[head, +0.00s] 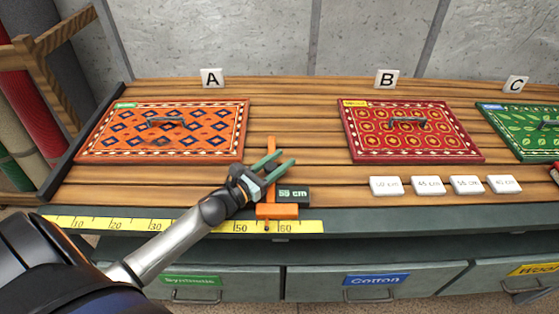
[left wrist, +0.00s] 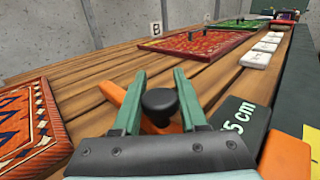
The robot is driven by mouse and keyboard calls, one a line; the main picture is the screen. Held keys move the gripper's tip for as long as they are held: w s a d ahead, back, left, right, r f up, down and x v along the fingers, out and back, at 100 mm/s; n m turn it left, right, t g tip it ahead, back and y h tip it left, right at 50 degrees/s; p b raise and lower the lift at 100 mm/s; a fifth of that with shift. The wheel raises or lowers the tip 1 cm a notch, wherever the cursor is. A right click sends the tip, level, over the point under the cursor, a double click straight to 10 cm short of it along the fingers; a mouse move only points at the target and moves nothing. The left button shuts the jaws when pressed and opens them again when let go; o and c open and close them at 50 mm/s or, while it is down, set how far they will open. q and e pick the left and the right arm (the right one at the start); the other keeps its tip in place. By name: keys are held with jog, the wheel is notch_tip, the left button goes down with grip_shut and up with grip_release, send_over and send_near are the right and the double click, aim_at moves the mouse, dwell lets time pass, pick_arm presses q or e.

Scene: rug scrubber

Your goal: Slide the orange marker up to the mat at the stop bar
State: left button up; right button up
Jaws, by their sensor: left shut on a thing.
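The orange marker (head: 277,211) sits on the yellow ruler (head: 130,225) between the 50 and 60 marks, its thin arm running back across the slatted table. A dark readout on it shows a number in cm. The orange patterned mat (head: 120,145), by sign A, lies with its left side by the dark stop bar (head: 60,170). A gap of bare slats separates the mat's right edge from the marker's arm. My left gripper (head: 284,160) is shut on the marker's black knob (left wrist: 160,101), seen between its fingers in the left wrist view. My right gripper is not in view.
A red mat (head: 410,158) by sign B and a green mat (head: 525,135) by sign C lie to the right. Several white cm tiles (head: 428,185) lie in front of the red mat. Labelled drawers (head: 375,290) are below the table's front edge.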

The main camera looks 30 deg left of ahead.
pick_arm(q)
jog(key=shift+c, duration=1.4)
jog(key=s+a, duration=0.2)
jog(key=a, duration=0.1)
jog(key=s+a+b, duration=0.1)
jog(key=a, duration=0.1)
jog(key=shift+s, duration=0.1)
jog(key=o, duration=1.1)
jog(key=b+v, duration=0.1)
jog(key=v, duration=1.1)
jog(key=shift+s+a+b, duration=0.1)
jog(key=shift+s+b, duration=0.1)
jog(key=shift+b, duration=0.2)
